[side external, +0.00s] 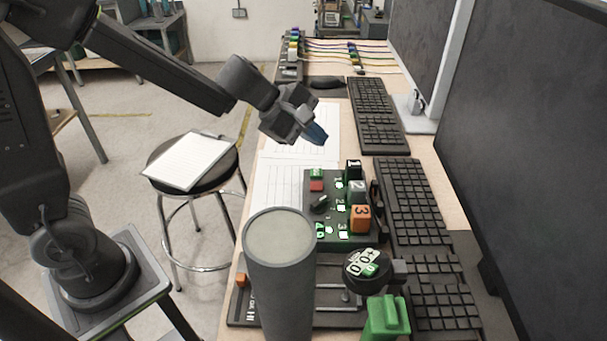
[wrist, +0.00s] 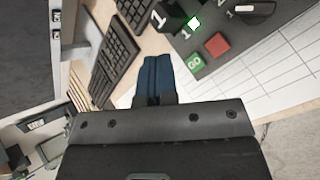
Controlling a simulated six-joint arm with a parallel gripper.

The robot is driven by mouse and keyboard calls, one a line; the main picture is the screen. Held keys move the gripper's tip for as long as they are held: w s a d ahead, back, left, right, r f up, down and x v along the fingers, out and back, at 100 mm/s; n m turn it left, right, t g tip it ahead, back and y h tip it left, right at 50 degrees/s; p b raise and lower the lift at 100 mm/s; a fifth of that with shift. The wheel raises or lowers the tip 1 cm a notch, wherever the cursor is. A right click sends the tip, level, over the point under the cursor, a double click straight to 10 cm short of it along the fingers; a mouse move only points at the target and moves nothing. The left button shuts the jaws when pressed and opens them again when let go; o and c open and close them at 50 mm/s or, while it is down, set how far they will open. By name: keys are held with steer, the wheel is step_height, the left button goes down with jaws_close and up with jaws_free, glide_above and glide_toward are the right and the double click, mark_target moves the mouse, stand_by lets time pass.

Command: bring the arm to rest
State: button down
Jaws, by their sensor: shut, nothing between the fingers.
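My gripper (side external: 316,133) has blue fingertips and hangs in the air above the paper sheets near the desk's left edge. In the wrist view its blue fingers (wrist: 157,78) are together with nothing between them. It is behind and above the control box (side external: 338,232), apart from it. The box carries blocks numbered 1, 2 and 3, a red button (side external: 316,186), green labels and several lit squares. In the wrist view the red button (wrist: 216,44) and the GO label (wrist: 195,63) show to the right of the fingers.
A grey cylinder (side external: 279,280) stands at the front and hides part of the desk. A black round knob (side external: 368,265) and a green block (side external: 387,318) are beside it. Keyboards (side external: 415,205) and a large monitor (side external: 530,150) line the right. A stool (side external: 192,165) with paper stands left.

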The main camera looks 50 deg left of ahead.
steer(key=s+r+m+g, duration=0.1)
steer(key=s+r+m, duration=0.5)
steer(key=s+m, duration=0.45)
steer(key=s+a+m+y, duration=0.6)
steer(key=s+m, duration=0.1)
steer(key=s, duration=0.4)
steer(key=shift+a+f+m, duration=0.25)
steer(key=shift+f+m, duration=0.1)
